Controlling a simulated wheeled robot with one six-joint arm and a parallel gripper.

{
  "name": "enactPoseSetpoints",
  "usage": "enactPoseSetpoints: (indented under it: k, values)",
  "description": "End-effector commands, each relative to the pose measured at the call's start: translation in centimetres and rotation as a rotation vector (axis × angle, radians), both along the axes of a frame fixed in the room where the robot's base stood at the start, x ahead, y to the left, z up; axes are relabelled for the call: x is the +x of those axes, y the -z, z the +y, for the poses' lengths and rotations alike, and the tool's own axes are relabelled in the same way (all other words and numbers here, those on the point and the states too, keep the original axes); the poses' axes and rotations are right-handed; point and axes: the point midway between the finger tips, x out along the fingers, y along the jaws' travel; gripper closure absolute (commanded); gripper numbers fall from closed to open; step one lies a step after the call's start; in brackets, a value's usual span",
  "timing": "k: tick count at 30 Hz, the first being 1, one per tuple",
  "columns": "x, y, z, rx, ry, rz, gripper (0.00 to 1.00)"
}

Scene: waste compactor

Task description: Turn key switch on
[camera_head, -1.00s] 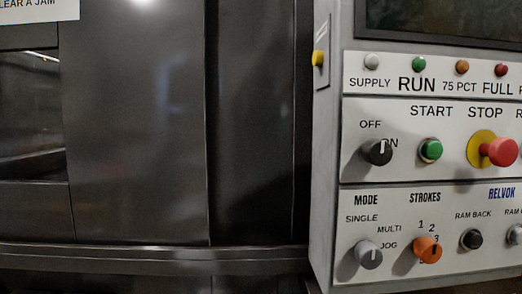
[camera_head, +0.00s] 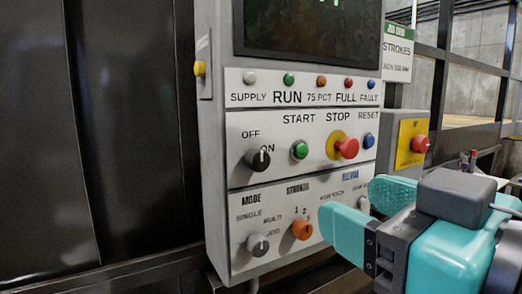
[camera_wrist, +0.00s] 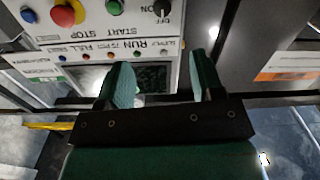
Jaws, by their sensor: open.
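The OFF/ON key switch (camera_head: 258,159) is a black round knob with a white mark, on the left of the panel's middle row. Its mark points roughly upward, and I cannot tell its exact setting. In the wrist view, which shows the panel upside down, the knob (camera_wrist: 161,8) is at the top edge, partly cut off. My gripper (camera_head: 350,203) has teal fingers and is open and empty. It is right of and below the switch in the head view, apart from it. In the wrist view the fingers (camera_wrist: 162,66) stand apart with the panel beyond them.
The control panel (camera_head: 217,200) carries a green START button (camera_head: 299,150), a red STOP button (camera_head: 346,148), a blue RESET button (camera_head: 369,140) and lower mode knobs. Another red button sits on a yellow plate (camera_head: 405,157) to the right. Dark machine doors (camera_head: 120,120) stand at left.

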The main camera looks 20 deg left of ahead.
Motion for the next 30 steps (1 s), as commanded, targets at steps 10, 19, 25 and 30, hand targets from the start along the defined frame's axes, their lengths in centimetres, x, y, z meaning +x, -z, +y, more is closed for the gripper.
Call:
enactPoseSetpoints:
  k: [10, 19, 25, 30]
  values:
    - [1.7, -1.0, 2.5, 0.006, -0.007, -0.015, 0.39]
    - [5.7, -0.7, 7.3, 0.009, -0.006, -0.015, 0.39]
    - [8.2, -0.8, 10.6, 0.01, -0.007, -0.015, 0.39]
    - [9.9, -0.7, 12.6, 0.011, -0.006, -0.017, 0.39]
